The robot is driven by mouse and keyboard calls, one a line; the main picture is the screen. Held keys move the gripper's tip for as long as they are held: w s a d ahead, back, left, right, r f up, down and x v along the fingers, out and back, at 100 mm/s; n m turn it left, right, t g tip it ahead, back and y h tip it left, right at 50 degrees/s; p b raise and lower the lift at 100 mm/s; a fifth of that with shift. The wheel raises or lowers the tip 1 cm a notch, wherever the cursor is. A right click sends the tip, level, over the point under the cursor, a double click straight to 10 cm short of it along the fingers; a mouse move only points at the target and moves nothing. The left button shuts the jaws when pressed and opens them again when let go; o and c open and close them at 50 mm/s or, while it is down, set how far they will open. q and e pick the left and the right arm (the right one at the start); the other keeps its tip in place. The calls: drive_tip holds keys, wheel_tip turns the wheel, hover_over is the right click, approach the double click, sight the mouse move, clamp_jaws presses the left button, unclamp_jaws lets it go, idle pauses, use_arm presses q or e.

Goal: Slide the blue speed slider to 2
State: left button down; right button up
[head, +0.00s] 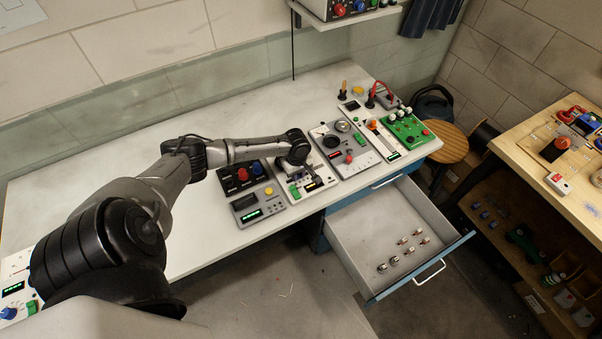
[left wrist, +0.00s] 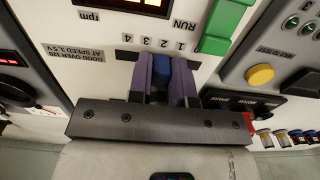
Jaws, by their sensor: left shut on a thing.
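The blue speed slider (left wrist: 161,70) shows in the left wrist view on a white panel (left wrist: 105,45), in a dark slot beside the numbers 1 to 4. Its knob sits about in line with the 2, as far as the view between the fingers shows. My left gripper (left wrist: 160,66) has its purple fingers shut on the knob, one on each side. In the head view my left gripper (head: 296,160) is over the panel with the green switch (head: 295,191) and hides the slider. My right gripper is not in view.
The green RUN switch (left wrist: 224,27) stands close to the right finger in the left wrist view. Other control panels stand on both sides, one with a yellow button (left wrist: 260,75). An open drawer (head: 440,228) sticks out below the bench.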

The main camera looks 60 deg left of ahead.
use_arm(q)
drive_tip(key=c, duration=1)
unclamp_jaws()
drive_tip(key=shift+c, duration=0.2)
drive_tip(key=shift+r, duration=0.45)
wheel_tip(320, 180, up, 13)
drive_tip(key=p, duration=0.1)
